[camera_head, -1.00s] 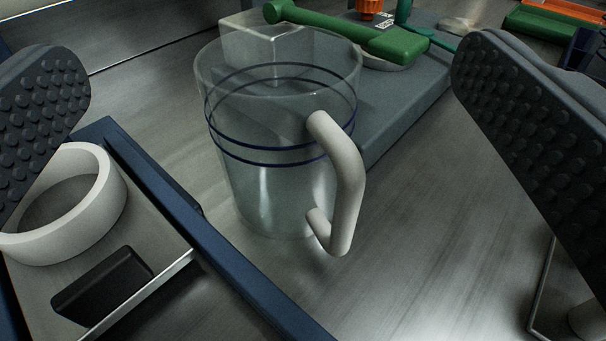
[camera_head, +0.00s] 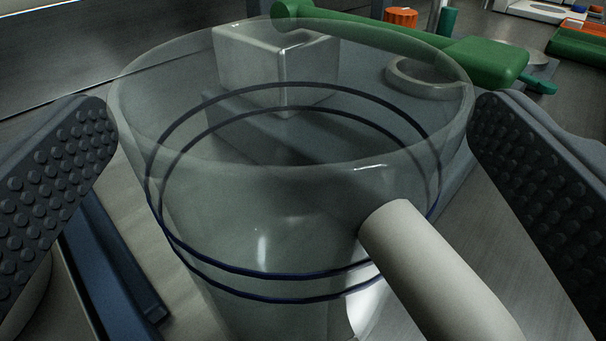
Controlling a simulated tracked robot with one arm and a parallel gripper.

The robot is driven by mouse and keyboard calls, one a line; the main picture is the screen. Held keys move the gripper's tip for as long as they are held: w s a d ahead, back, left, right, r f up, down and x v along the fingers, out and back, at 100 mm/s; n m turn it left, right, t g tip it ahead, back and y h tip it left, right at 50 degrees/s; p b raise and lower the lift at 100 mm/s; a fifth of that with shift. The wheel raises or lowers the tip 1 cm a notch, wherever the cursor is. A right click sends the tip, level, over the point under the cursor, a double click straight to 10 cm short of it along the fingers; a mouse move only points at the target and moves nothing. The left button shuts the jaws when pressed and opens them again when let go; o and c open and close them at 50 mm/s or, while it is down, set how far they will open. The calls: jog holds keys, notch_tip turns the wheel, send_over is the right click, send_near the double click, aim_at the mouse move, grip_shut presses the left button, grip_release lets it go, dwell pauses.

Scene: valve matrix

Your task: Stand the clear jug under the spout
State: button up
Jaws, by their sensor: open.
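The clear jug (camera_head: 270,215) stands upright on the metal surface, large in the middle of the view. It has two dark blue rings and a thick white handle (camera_head: 425,265) pointing toward me at the lower right. Its base is cut off by the bottom of the picture. My gripper (camera_head: 292,165) is open, with one studded dark pad on each side of the jug. The pads look apart from its wall, though the left gap is small. I cannot make out the spout for certain.
A green lever (camera_head: 480,60) and a pale block (camera_head: 275,65) sit behind the jug on a grey base. A white ring (camera_head: 425,78) lies under the lever. A blue tray edge (camera_head: 110,265) is at the lower left. Orange and green parts stand at the back right.

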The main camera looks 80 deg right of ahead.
jog(key=shift+d, duration=0.15)
jog(key=c, duration=1.5)
jog(key=shift+o, duration=0.2)
jog(key=shift+r, duration=0.2)
